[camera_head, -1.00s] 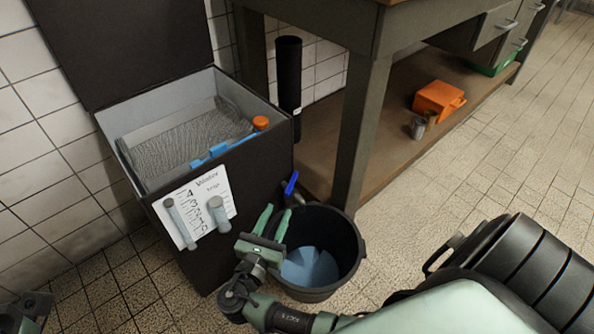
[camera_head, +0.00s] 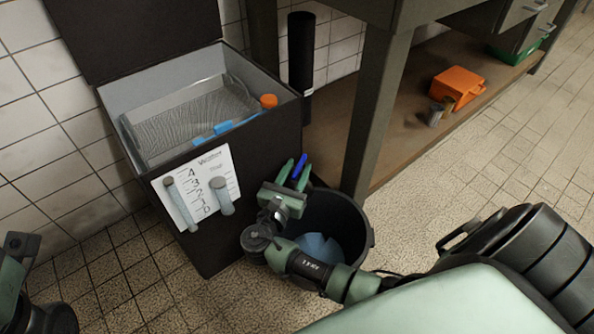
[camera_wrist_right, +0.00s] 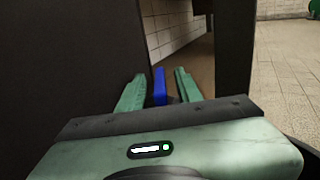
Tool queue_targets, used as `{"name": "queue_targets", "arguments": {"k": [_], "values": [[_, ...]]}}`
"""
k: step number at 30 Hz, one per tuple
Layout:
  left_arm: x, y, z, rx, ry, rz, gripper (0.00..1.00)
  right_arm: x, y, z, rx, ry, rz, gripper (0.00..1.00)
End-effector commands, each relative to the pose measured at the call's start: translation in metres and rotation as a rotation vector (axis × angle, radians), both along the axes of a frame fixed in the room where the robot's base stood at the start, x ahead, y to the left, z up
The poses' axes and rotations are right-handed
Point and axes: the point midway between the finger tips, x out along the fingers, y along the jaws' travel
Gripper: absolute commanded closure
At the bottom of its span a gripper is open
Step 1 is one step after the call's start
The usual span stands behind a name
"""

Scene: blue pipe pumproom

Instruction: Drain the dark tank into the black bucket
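The dark tank (camera_head: 240,245) stands at the wall with its lid open and liquid inside. A blue valve handle (camera_head: 300,166) stands out at its right side, partly hidden by my gripper. The black bucket (camera_head: 366,237) sits on the floor beside the tank, below the handle, with a pale blue patch at its bottom. My right gripper (camera_head: 293,172) is open, its green fingers reaching up around the handle. In the right wrist view the blue handle (camera_wrist_right: 160,87) stands between the fingers, with a gap on both sides. Part of my left arm shows at the left edge, but its fingers do not.
A workbench leg (camera_head: 372,120) stands right behind the bucket. On the lower shelf are an orange box (camera_head: 457,87) and a small metal can (camera_head: 435,115). A black cylinder (camera_head: 301,50) stands behind the tank.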

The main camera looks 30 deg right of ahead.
Motion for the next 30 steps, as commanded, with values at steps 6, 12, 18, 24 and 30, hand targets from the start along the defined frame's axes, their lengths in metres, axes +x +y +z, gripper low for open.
{"name": "queue_targets", "arguments": {"k": [6, 12, 18, 24, 30], "values": [[0.0, 0.0, 0.0, 0.0, 0.001, 0.0, 0.75, 0.0, 0.0, 0.0, 0.0, 0.0, 0.0, 0.99], [0.0, 0.0, 0.0, 0.0, 0.001, -0.001, 0.75, 0.0, 0.0, 0.001, 0.0, 0.0, 0.001, 1.0], [-0.001, 0.001, 0.006, -0.004, 0.0, -0.002, 0.75, -0.001, -0.001, 0.003, -0.003, 0.0, 0.032, 1.0], [0.004, 0.003, -0.008, -0.008, 0.091, -0.005, 0.75, -0.003, -0.002, 0.006, -0.004, 0.003, 0.134, 1.0], [0.0, 0.005, -0.018, -0.015, 0.17, -0.009, 0.75, -0.005, -0.005, 0.007, -0.006, 0.005, 0.3, 1.0]]}}
